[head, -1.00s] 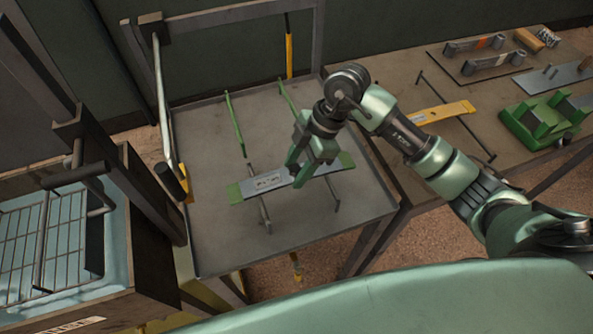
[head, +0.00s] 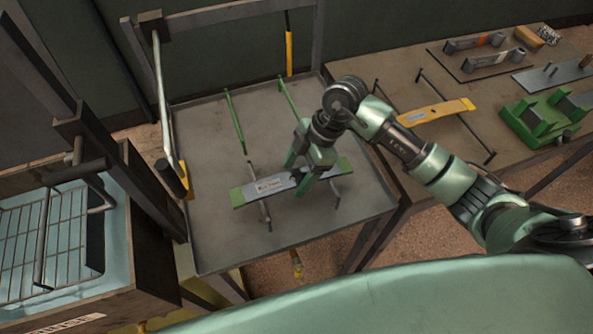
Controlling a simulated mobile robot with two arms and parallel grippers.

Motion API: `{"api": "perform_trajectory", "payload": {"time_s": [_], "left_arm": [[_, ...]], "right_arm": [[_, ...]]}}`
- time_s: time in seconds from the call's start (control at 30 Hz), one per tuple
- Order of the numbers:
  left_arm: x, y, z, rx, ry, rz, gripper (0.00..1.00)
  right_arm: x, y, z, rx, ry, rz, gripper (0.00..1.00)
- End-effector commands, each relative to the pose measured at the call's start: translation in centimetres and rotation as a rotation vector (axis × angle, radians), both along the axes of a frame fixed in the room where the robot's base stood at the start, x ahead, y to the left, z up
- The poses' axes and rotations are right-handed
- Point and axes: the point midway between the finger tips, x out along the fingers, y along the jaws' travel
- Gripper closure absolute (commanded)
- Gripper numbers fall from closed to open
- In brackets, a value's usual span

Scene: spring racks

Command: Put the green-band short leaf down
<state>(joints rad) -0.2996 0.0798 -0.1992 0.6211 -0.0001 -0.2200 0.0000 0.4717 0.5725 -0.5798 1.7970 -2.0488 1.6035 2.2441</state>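The green-band short leaf (head: 265,187), a grey flat strip with a label and green ends, lies across two thin grey rods on the metal tray table (head: 220,255). It appears to rest on them, though small contact gaps are hard to see. My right gripper (head: 293,178) is over the leaf's middle, with one finger beyond its far edge and one at its near edge. The fingers look spread a little wider than the leaf. They hide part of its middle. My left gripper is not in view.
Two green rods (head: 235,122) lie behind the leaf on the tray. A yellow-ended leaf (head: 437,111) lies across dark rods on the right table. A wire-grid bin (head: 45,245) is at left. The tray's front is clear.

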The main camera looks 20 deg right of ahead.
Motion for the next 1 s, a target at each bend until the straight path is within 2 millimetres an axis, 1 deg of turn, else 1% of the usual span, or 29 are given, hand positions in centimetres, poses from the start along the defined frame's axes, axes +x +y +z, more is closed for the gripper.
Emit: {"api": "perform_trajectory", "payload": {"time_s": [0.2,0.27,0.33,0.37,0.47,0.7,0.8,0.9,1.0], "left_arm": [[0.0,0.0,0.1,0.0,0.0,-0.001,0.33],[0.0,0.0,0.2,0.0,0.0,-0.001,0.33],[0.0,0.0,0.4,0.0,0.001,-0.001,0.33],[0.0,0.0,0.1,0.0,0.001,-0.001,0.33],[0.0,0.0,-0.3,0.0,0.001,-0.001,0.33],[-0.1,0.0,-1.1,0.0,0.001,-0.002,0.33],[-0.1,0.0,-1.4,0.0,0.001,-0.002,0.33],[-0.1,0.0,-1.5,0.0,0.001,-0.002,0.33],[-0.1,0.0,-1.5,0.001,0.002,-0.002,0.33]], "right_arm": [[0.0,0.0,0.2,0.0,-0.001,0.0,0.33],[0.0,0.0,0.6,0.0,-0.001,0.001,0.33],[0.1,0.0,1.4,0.001,-0.004,0.001,0.33],[0.1,-0.3,1.5,0.0,-0.005,0.0,0.33],[0.2,-1.1,3.2,-0.001,-0.006,-0.001,0.33],[0.3,-3.3,8.1,-0.002,-0.006,-0.002,0.33],[0.2,-4.0,9.8,-0.001,-0.005,0.0,0.33],[0.2,-4.5,10.9,-0.001,-0.003,-0.001,0.33],[0.2,-4.8,11.6,-0.001,-0.001,0.001,0.33]]}}
